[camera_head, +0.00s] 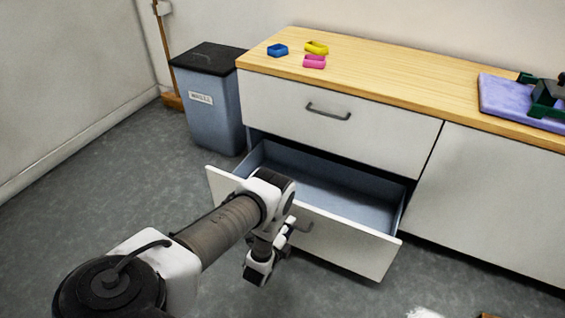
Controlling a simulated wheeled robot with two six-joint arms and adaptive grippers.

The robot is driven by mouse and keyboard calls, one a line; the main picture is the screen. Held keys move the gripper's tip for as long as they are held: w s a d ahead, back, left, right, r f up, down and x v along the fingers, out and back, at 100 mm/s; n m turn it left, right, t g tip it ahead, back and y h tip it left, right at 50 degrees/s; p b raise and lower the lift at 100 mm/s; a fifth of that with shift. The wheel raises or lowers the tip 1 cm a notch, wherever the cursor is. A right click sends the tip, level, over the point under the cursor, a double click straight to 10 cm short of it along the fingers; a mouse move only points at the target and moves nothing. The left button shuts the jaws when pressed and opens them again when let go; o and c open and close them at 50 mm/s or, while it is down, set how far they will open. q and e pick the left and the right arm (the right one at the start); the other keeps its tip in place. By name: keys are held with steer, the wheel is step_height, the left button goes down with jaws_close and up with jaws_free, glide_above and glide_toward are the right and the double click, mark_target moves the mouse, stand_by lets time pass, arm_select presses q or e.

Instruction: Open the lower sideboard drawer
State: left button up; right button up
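The lower sideboard drawer (378,254) is pulled well out, and its grey-blue inside shows empty where it is in view. Its dark bar handle (305,227) is on the white front panel. My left gripper (262,268) is in front of this panel, just left of the handle; whether it touches the handle cannot be told. Its fingers are small and partly hidden by my wrist, so their opening is unclear. My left arm covers the left part of the drawer front. The upper drawer (290,105) is shut. My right gripper is not in view.
A purple mat (500,95) with a green device (548,97) lies at right. A waste bin (212,100) stands left of the sideboard.

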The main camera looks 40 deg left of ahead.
arm_select(q)
steer(key=v, duration=1)
steer(key=shift+s, duration=0.3)
steer(key=shift+d, duration=0.1)
